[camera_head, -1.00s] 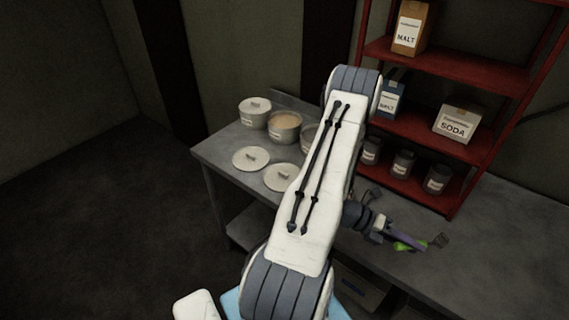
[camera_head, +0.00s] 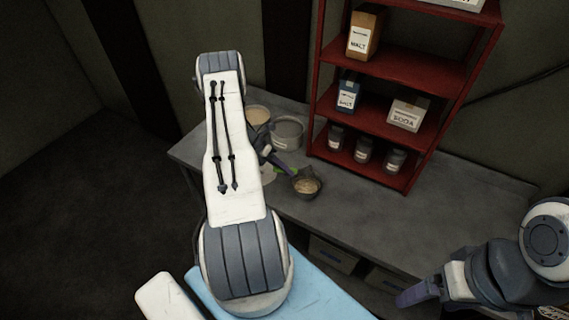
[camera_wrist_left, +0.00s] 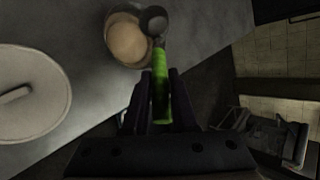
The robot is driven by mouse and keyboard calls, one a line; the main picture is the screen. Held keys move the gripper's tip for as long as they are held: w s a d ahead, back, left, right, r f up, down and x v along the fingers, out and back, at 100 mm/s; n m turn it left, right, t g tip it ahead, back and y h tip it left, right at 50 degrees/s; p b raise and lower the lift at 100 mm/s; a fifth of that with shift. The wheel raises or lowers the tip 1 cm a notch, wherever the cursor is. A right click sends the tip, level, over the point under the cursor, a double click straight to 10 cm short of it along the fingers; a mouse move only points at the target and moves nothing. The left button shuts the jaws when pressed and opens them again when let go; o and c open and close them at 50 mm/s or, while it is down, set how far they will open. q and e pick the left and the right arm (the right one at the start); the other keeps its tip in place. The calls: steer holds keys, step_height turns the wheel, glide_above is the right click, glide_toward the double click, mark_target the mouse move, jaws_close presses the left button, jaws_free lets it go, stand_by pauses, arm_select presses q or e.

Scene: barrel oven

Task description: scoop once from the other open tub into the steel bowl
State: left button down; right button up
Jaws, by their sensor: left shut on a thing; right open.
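My left gripper (camera_head: 272,157) is shut on the green handle of a scoop (camera_wrist_left: 160,88). In the left wrist view the scoop's dark head is over the rim of the steel bowl (camera_wrist_left: 112,38); I cannot tell whether it holds anything. The bowl (camera_head: 306,192) stands on the bench with tan contents in it. Behind my left arm are an open tub with tan contents (camera_head: 257,117) and an open grey tub (camera_head: 287,133), whose contents I cannot make out. My right gripper (camera_head: 408,298) is open and empty at the lower right, in front of the bench.
A round lid (camera_wrist_left: 30,95) lies on the bench beside the bowl. The bench top right of the bowl is clear. My left arm hides the bench's left part.

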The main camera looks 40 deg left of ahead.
arm_select(q)
steer(key=shift+w+d+r+g+y+p, duration=0.1)
steer(key=shift+d+r+g+y+p, duration=0.4)
steer(key=shift+p, duration=1.4)
steer(key=d+r+m+y+b, duration=0.1)
steer(key=d+r+y+b, duration=0.3)
steer(key=r+y+b, duration=0.2)
steer(key=shift+w+r+g+y+b, duration=0.25)
steer(key=shift+g+y+b, duration=0.15)
steer(key=shift+y+b, duration=0.7)
